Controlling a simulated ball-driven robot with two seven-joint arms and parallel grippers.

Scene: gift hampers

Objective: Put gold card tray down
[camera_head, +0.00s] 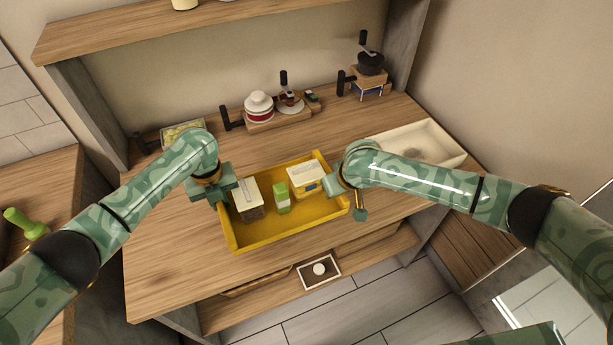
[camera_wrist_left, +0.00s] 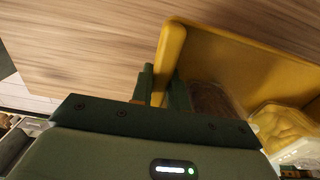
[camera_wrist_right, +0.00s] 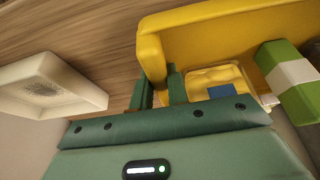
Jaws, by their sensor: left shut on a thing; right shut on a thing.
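The gold card tray (camera_head: 285,236) is a yellow open box at the middle of the wooden counter, by its front edge. It holds a white-topped box with a dark lower part (camera_head: 248,205), a green and white carton (camera_head: 282,198) and a pale box with a blue patch (camera_head: 306,181). My left gripper (camera_head: 219,193) is shut on the tray's left wall, seen closer in the left wrist view (camera_wrist_left: 164,88). My right gripper (camera_wrist_right: 161,90) is shut on the tray's right wall. I cannot tell whether the tray's underside touches the counter.
A white tray (camera_head: 446,142) lies to the right on the counter (camera_head: 160,255). Wooden stands with a red and white jar (camera_head: 259,108) and a dark grinder (camera_head: 371,62) stand at the back. A pale tray (camera_head: 184,134) is at the back left. Bare counter lies left of the gold tray.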

